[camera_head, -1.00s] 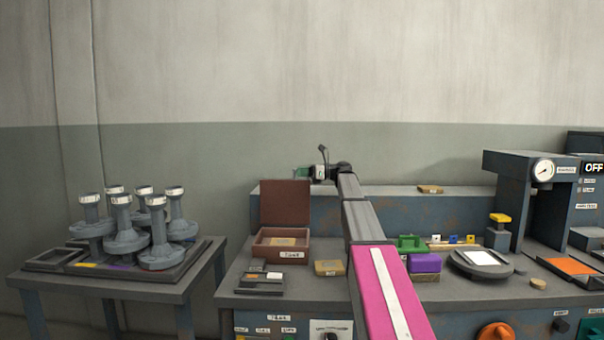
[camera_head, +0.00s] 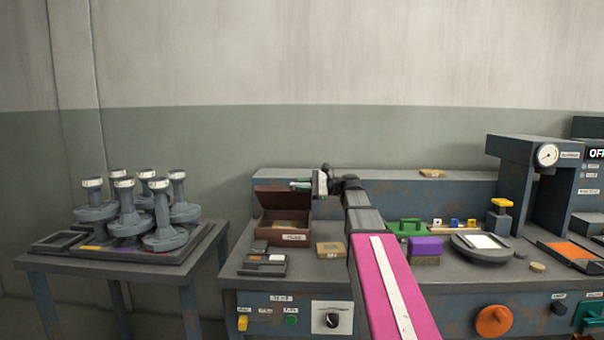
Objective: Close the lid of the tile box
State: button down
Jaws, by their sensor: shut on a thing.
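The tile box (camera_head: 293,238) is a brown box with a white label on its front, standing on the bench left of centre. My gripper (camera_head: 301,186) reaches in from the right at the lid's upper right edge. Its green-tipped jaws are shut on the lid there; the exact contact is small and partly hidden.
A dark tray (camera_head: 263,265) and a tan block (camera_head: 330,250) sit in front of the box. Right of my arm are a green piece (camera_head: 408,226), a purple block (camera_head: 426,246) and a round plate (camera_head: 481,255). A side table (camera_head: 190,270) at left holds several grey stands.

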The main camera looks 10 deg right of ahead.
jog(key=shift+s+a+f+n, duration=0.2)
jog(key=shift+s+f+n, duration=0.8)
jog(key=shift+f, duration=1.55)
jog(key=shift+s+a+f+n, duration=0.15)
jog(key=shift+s+f+n, duration=0.9)
jog(key=shift+f, duration=1.45)
jog(key=shift+s+a+f+n, duration=0.2)
jog(key=shift+s+f+n, duration=0.8)
jog(key=shift+f, duration=1.55)
jog(key=shift+w+f, duration=0.1)
jog(key=shift+w, duration=0.1)
jog(key=c, duration=1.1)
grip_release()
jog(key=shift+n, duration=0.25)
jog(key=shift+d, duration=0.1)
jog(key=d, duration=0.3)
jog(key=s+d, duration=0.1)
jog(key=d, duration=0.3)
jog(key=s+d, duration=0.1)
jog(key=d, duration=0.2)
jog(key=shift+d, duration=0.25)
